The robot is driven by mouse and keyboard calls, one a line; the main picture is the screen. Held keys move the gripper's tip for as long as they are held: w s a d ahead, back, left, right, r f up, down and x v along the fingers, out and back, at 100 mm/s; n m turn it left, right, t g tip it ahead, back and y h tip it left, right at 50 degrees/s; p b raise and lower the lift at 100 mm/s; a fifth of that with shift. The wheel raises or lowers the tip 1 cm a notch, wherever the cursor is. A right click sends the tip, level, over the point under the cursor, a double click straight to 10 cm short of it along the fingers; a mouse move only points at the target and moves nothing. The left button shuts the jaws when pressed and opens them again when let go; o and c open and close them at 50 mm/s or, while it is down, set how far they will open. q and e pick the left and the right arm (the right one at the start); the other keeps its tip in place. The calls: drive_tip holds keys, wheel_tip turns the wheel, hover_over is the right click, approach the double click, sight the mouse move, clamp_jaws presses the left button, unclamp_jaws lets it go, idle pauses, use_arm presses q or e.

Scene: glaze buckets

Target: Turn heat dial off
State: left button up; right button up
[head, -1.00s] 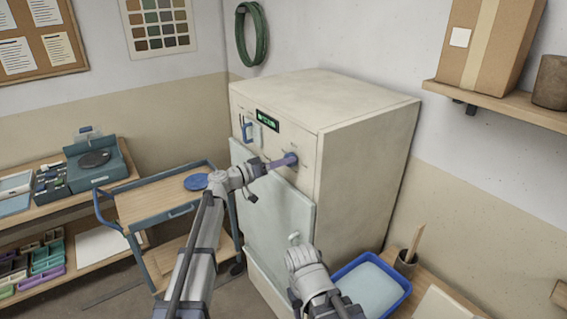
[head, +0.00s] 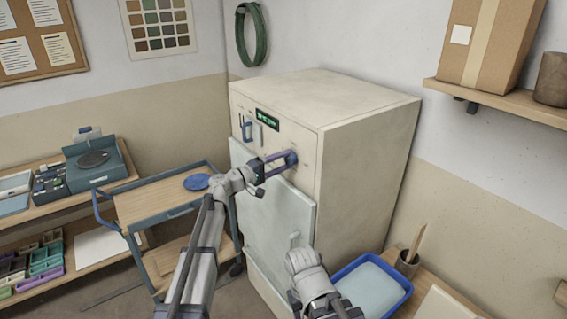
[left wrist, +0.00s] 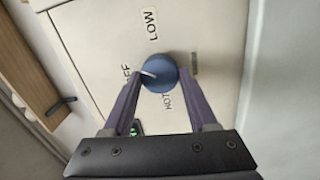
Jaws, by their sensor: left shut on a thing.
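The heat dial is a round blue knob (left wrist: 160,73) with a white pointer mark, on the front panel of a cream cabinet (head: 365,160). In the left wrist view its pointer points left, towards the partly covered OFF label (left wrist: 125,76). LOW (left wrist: 152,25) and HOT (left wrist: 167,102) labels show around it. My left gripper (head: 287,160) is at the panel in the head view, its purple fingers on either side of the dial, shut on it. The fingers hide part of the dial in the head view. My right arm shows low in the middle; its gripper cannot be seen.
A blue cart (head: 165,195) stands left; a blue tray (head: 372,287) lies right of my right arm.

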use_arm(q)
drive_tip(key=n, duration=0.6)
drive_tip(key=shift+n+t, duration=0.3)
drive_tip(key=shift+n, duration=0.1)
idle(0.4)
drive_tip(key=o, duration=1.4)
drive_tip(key=shift+b+v, duration=0.4)
drive_tip(key=shift+v, duration=3.55)
drive_tip(key=shift+d, duration=0.1)
